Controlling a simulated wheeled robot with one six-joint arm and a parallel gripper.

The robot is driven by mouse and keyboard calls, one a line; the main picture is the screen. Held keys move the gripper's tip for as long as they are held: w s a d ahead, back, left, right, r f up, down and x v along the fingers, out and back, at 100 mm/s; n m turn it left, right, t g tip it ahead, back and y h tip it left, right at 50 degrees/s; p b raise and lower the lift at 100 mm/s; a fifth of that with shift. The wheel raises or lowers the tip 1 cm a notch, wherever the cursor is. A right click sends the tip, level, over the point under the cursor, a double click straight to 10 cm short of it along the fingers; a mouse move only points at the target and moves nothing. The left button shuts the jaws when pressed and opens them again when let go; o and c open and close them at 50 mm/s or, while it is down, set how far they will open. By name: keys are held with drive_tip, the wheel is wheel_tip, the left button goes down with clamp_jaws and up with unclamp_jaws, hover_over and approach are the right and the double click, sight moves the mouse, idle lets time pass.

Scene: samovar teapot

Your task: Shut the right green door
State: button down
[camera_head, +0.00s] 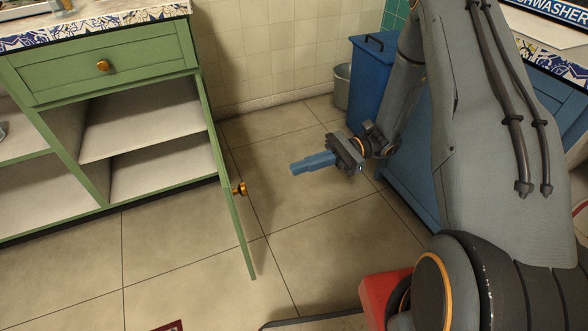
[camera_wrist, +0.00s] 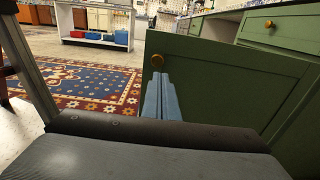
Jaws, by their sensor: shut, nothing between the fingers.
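The right green door (camera_head: 228,185) stands wide open in the head view, swung out from the right end of the green cabinet (camera_head: 60,115), and I see it nearly edge-on. Its brass knob (camera_head: 239,189) faces right, toward my gripper. My gripper (camera_head: 294,168) is to the right of the door, apart from it, with its blue fingers shut and empty, pointing left at the door.
The cabinet's shelves (camera_head: 150,120) are exposed behind the door, below a closed drawer (camera_head: 105,65). A blue bin (camera_head: 372,80) and a grey bucket (camera_head: 342,86) stand at the back wall. Tiled floor (camera_head: 180,260) is clear around the door. The wrist view shows a patterned rug (camera_wrist: 85,85).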

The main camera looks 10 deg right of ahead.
drive_tip(key=b+x, duration=0.1)
drive_tip(key=x, duration=1)
drive_tip(key=shift+a, duration=0.35)
drive_tip(key=shift+s+f, duration=0.1)
